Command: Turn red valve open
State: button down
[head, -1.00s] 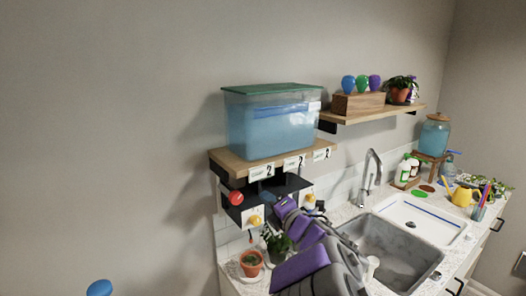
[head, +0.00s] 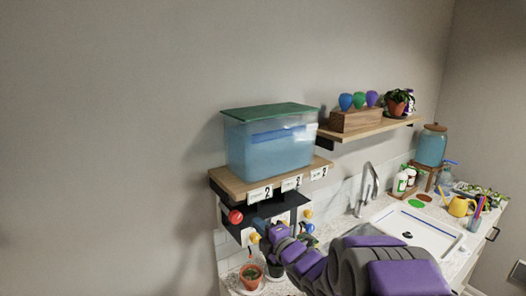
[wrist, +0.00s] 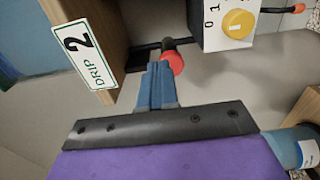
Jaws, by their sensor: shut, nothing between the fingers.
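The red valve knob (head: 235,217) is a round red ball below the left end of the wooden shelf. In the wrist view a red knob (wrist: 173,63) on a dark stem shows right beside my fingertips, partly behind them. My gripper (wrist: 157,68) has its blue fingers together and holds nothing. In the head view my gripper (head: 261,224) is just right of the red knob, under the shelf. I cannot tell whether the fingers touch the knob.
A yellow dial (head: 254,238) on a white box (wrist: 222,25) is close to the red knob. The shelf (head: 228,184) with number cards carries a blue water tank (head: 270,150) above. A potted plant (head: 250,274) stands on the counter below. The wall at left is clear.

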aim_at(235, 217)
jog(key=x, duration=0.5)
jog(key=shift+w+r, duration=0.15)
jog(key=shift+r, duration=0.1)
jog(key=shift+a+r, duration=0.1)
jog(key=shift+a, duration=0.15)
dwell(0.6)
jog(key=shift+f+b, duration=0.9)
jog(key=shift+b, duration=0.5)
jog(key=shift+a+f+b, duration=0.1)
jog(key=shift+f+b, duration=0.35)
jog(key=shift+a+f+b, duration=0.1)
jog(key=shift+f+b, duration=0.45)
jog(key=shift+b, duration=0.25)
jog(key=shift+r, duration=0.15)
